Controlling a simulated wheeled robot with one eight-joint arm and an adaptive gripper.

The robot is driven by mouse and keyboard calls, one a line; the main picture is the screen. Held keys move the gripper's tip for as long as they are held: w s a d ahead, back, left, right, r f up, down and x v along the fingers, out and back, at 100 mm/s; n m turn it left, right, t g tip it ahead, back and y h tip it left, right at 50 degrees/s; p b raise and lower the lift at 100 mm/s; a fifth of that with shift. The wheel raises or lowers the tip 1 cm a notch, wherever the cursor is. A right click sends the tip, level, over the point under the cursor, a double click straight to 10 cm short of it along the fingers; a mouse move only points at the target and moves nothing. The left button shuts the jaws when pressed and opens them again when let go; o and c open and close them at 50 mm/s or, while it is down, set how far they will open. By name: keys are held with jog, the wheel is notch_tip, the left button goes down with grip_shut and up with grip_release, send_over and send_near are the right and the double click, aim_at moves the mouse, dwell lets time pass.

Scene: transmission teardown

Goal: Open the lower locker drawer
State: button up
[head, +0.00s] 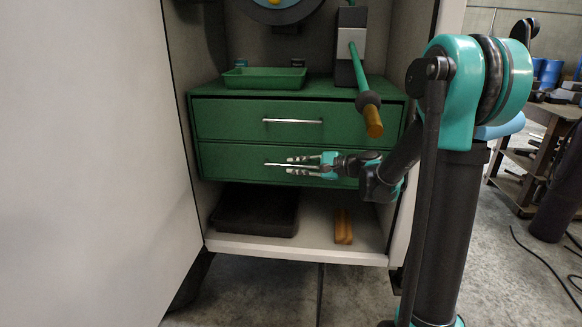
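The green lower drawer (228,163) sits below a matching upper drawer (225,119) inside the locker. Its front looks about flush with the upper one, so it appears closed. Its thin metal handle (270,164) runs level across the middle of the front, and its right part is hidden by my gripper. My gripper (289,165) reaches in from the right with its fingers level, one above and one below the line of the handle. The fingers are apart. I cannot tell whether they touch the handle.
The locker door (85,160) stands open at the left. A green tray (265,78) and a green-shafted tool with a wooden grip (373,121) are above the drawers. A black case (256,210) and a wooden block (343,226) lie on the shelf below. Floor in front is clear.

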jog(key=shift+x, duration=0.95)
grip_shut()
